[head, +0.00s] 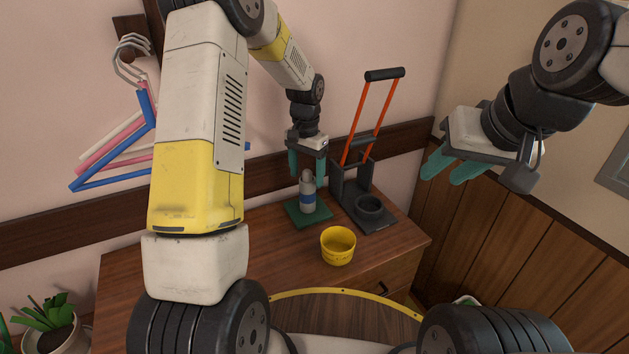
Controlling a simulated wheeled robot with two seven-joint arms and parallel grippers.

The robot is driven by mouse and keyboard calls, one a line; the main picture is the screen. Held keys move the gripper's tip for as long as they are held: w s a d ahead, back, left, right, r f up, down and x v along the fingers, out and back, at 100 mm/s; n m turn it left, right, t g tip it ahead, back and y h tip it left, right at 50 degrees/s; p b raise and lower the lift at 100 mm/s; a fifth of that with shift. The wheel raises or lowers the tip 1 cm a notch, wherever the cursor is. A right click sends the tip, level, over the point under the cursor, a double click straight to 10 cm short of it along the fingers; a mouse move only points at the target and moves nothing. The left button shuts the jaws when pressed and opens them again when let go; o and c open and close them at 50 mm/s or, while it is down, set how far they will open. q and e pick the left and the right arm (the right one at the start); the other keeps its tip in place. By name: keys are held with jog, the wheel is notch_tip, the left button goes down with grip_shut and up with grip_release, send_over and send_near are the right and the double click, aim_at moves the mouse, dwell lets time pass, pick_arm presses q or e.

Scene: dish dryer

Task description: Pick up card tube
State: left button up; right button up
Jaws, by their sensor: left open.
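A small upright grey cylinder with a blue band and a narrower top (307,198) stands on a green square base (324,211) on the wooden cabinet. It is the most tube-like thing in view, but I cannot tell for sure that it is the card tube. My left gripper (307,168) points down, open, with its teal fingers to either side of the cylinder's top in the picture. I cannot tell whether they touch it. My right gripper (445,168) is raised at the right, open and empty, with its teal fingers apart.
A dark stand with orange uprights and a black handle (384,74) is just right of the green base. A yellow cup (338,247) stands in front. Hangers (118,150) hang on the left wall, and a potted plant (50,320) is at lower left. The cabinet's left top is clear.

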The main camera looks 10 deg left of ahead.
aim_at(307, 192)
pick_arm(q)
notch_tip(307, 192, down, 7)
jog(key=shift+s+r, duration=0.1)
jog(key=c, duration=1.4)
jog(key=shift+r, duration=0.1)
